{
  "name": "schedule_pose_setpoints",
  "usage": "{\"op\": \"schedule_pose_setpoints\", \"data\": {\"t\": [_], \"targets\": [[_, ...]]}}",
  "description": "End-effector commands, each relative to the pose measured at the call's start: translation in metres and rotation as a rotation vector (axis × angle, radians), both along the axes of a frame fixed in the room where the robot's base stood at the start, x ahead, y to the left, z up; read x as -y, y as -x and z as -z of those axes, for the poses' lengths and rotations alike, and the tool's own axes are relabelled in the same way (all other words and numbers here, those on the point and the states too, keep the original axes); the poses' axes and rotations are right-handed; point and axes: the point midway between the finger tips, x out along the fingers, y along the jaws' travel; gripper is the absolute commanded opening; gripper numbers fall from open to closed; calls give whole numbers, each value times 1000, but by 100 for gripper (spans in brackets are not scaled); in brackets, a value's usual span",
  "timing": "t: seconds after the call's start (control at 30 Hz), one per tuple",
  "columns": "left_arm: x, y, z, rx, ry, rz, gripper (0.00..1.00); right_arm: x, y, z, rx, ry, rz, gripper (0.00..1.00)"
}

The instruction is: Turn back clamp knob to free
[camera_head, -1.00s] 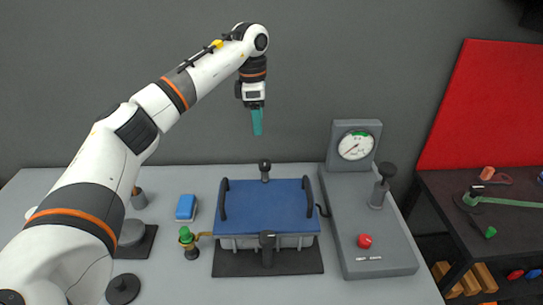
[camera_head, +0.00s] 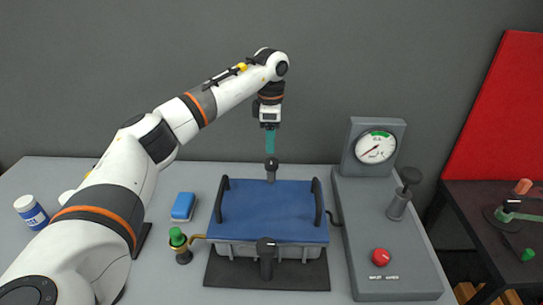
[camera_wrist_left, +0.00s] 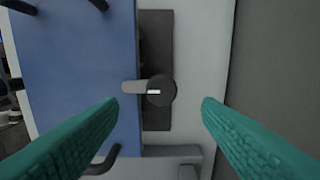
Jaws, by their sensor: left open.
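The back clamp knob (camera_head: 271,163) is a dark round knob on a post at the rear edge of the blue lid (camera_head: 268,207). In the left wrist view the knob (camera_wrist_left: 161,91) is a black disc with a grey bar pointing left over the lid (camera_wrist_left: 75,75). My left gripper (camera_head: 271,146) points down at the knob. In the left wrist view its two teal fingers (camera_wrist_left: 160,106) are open, one on each side of the knob and apart from it. A front clamp knob (camera_head: 266,246) stands at the lid's front edge. My right gripper is not in view.
A grey gauge console (camera_head: 390,245) with a red button (camera_head: 381,257) and a black-topped post (camera_head: 403,191) stands right. A green-capped valve (camera_head: 178,240), a blue block (camera_head: 183,206) and a white-and-blue bottle (camera_head: 32,212) are left. A grey wall rises behind.

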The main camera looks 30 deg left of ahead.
Motion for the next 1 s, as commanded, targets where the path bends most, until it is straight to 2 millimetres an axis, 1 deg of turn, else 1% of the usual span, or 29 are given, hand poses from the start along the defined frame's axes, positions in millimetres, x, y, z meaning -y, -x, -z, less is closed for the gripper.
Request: {"op": "schedule_pose_setpoints", "data": {"t": [0.03, 0.1, 0.2, 0.33, 0.5, 0.77, 0.8, 0.87, 1.0], "targets": [[0, 1, 10, -6, 0, 0, 59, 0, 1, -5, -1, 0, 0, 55], [0, 1, 24, -5, 1, 1, 59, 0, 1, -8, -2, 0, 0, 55], [0, 1, 42, -3, 1, 1, 59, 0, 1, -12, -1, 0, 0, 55], [0, 0, 59, -3, 1, 1, 59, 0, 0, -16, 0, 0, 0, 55], [0, 0, 70, -1, 1, 2, 59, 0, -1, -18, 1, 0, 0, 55], [0, 0, 72, 0, 0, 2, 59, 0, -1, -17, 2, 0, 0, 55], [0, 0, 72, 0, 0, 2, 56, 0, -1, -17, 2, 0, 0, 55], [0, 0, 72, 0, 0, 1, 46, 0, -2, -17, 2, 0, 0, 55], [0, 0, 72, 1, 1, 1, 23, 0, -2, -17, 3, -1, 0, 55]]}}
